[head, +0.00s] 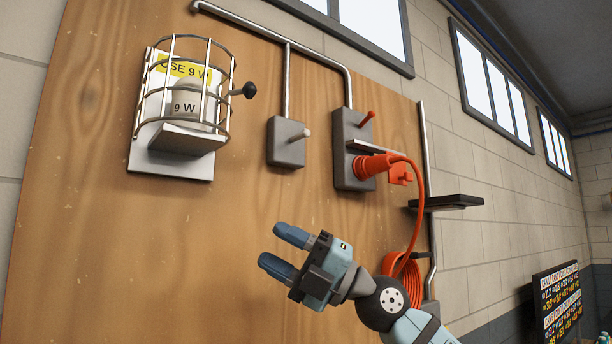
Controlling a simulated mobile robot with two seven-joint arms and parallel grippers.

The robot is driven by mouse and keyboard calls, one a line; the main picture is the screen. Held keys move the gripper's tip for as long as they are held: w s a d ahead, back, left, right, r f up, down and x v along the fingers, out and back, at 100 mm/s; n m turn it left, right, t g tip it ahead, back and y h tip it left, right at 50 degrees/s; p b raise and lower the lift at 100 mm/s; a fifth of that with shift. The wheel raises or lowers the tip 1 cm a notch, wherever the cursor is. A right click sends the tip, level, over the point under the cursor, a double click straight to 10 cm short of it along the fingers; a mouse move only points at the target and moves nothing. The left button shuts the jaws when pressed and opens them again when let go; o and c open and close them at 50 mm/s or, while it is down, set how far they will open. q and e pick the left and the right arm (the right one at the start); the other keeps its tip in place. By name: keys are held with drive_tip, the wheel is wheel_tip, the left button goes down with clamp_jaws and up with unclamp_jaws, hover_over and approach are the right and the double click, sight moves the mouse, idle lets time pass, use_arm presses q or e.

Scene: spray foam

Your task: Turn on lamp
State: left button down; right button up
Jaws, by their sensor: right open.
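A caged lamp (183,101) sits on a bracket at the upper left of the wooden panel. Its white bulb reads "9 W" below a yellow label. The lamp looks unlit. A grey switch box (286,142) with a pale toggle lever stands to its right, joined by a metal conduit. Another grey box (346,150) has a red lever (367,119) and an orange plug (376,165) seated in its front. My right gripper (275,250) is open and empty, below the boxes, fingers pointing left, apart from everything. My left gripper is out of view.
An orange cord (424,200) hangs from the plug to a coil (404,276) behind my right arm. A dark shelf (447,202) juts out at the right. Metal conduit (270,35) runs along the panel top. The panel's lower left is clear.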

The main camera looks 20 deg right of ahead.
wheel_tip(320, 180, up, 6)
drive_tip(key=d+n+h, duration=0.1)
drive_tip(key=h, duration=0.2)
drive_tip(key=m+t+h, duration=0.5)
drive_tip(key=t+h, duration=0.3)
drive_tip(key=h, duration=0.2)
approach(310, 132)
drive_tip(key=p+x, duration=0.3)
drive_tip(key=x, duration=0.6)
drive_tip(key=shift+w+a, duration=0.2)
drive_tip(key=shift+w, duration=0.15)
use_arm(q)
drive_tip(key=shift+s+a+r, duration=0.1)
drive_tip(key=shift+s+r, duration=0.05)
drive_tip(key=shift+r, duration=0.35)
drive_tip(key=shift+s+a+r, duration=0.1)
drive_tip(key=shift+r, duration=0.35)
use_arm(e)
drive_tip(key=shift+w+a, duration=0.25)
drive_tip(key=shift+w, duration=0.3)
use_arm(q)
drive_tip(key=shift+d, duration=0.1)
use_arm(e)
clamp_jaws()
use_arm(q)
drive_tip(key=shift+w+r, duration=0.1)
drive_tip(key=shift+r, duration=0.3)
use_arm(e)
drive_tip(key=shift+h, duration=0.3)
